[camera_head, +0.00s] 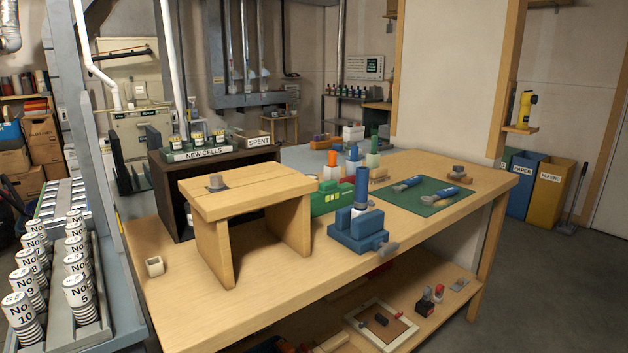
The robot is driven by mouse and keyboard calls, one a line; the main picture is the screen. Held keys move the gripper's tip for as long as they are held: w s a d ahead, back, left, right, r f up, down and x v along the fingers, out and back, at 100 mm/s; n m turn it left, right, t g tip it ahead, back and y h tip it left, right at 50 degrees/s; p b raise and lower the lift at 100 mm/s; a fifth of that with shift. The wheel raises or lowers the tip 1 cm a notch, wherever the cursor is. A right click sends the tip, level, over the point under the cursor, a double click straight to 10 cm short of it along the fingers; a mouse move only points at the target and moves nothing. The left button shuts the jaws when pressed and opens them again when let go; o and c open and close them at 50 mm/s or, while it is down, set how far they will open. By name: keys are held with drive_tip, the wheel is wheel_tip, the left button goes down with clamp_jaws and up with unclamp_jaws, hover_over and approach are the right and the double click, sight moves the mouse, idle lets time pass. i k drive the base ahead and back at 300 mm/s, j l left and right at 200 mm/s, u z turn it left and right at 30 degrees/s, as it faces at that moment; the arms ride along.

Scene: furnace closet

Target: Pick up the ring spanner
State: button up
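Two blue-handled tools lie on a green mat (462,193) towards the right end of the wooden workbench (290,283). The left tool (407,184) has a greyish metal end. The right tool (443,194) has a paler, wider end. Both are too small in the picture for me to tell whether either is the ring spanner. No other thing here can be made out clearly as a ring spanner. My gripper does not show in this view.
A blue vise (357,238) stands at the bench's front edge, left of the mat. A small wooden stand (243,190) and a dark cabinet (167,190) fill the bench's left part. Numbered cans (78,291) stand at far left. Grey floor (545,290) is clear at right.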

sight(453, 190)
drive_tip(key=i+l, duration=0.2)
drive_tip(key=l, duration=0.15)
drive_tip(key=i+l, duration=0.4)
drive_tip(key=l, duration=0.25)
drive_tip(key=i+l, duration=0.2)
drive_tip(key=l, duration=0.15)
drive_tip(key=i+l+u, duration=0.1)
drive_tip(key=l, duration=0.25)
drive_tip(key=i, duration=0.05)
